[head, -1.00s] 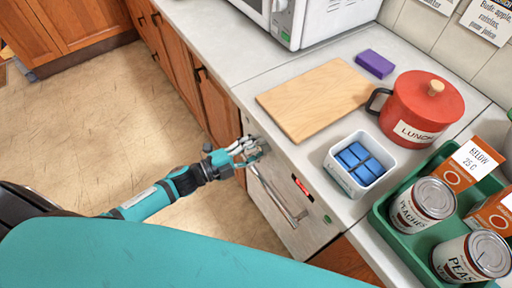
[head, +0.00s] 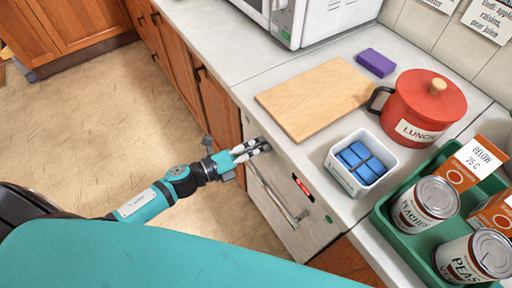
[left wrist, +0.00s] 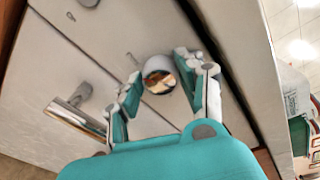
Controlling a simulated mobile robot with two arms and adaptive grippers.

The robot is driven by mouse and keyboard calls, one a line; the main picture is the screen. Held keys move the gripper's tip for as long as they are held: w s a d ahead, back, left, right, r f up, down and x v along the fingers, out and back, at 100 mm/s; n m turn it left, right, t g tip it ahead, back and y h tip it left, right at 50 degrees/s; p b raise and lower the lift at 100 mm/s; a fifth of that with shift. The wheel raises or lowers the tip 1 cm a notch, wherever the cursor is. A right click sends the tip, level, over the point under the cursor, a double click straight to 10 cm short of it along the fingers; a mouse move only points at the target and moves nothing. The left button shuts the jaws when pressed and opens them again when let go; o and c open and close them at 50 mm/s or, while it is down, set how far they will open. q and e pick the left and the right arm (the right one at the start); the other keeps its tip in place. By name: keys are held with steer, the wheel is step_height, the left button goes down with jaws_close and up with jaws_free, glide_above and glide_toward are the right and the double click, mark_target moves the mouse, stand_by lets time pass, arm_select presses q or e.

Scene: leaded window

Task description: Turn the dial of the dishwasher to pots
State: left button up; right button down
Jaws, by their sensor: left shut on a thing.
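The dishwasher (head: 289,225) has a pale front below the worktop, with a bar handle (head: 278,196), a small red display (head: 302,188) and a green round spot. The bar handle also shows in the left wrist view (left wrist: 77,118). My left gripper (head: 260,147) is at the upper left of this front. In the head view the fingers hide the dial. I cannot read its setting. My right gripper is not in view.
On the worktop (head: 300,165) are a cutting board (head: 315,98), a white box with blue blocks (head: 337,170), a red pot (head: 425,108), a purple sponge (head: 376,62) and a green tray (head: 420,258) with cans and boxes. The floor left of the arm is clear.

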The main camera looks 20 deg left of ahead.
arm_select(q)
steer(key=shift+m, duration=0.4)
steer(key=o, duration=1.2)
steer(key=shift+c, duration=0.2)
steer(key=v, duration=1.2)
steer(key=shift+d, duration=0.1)
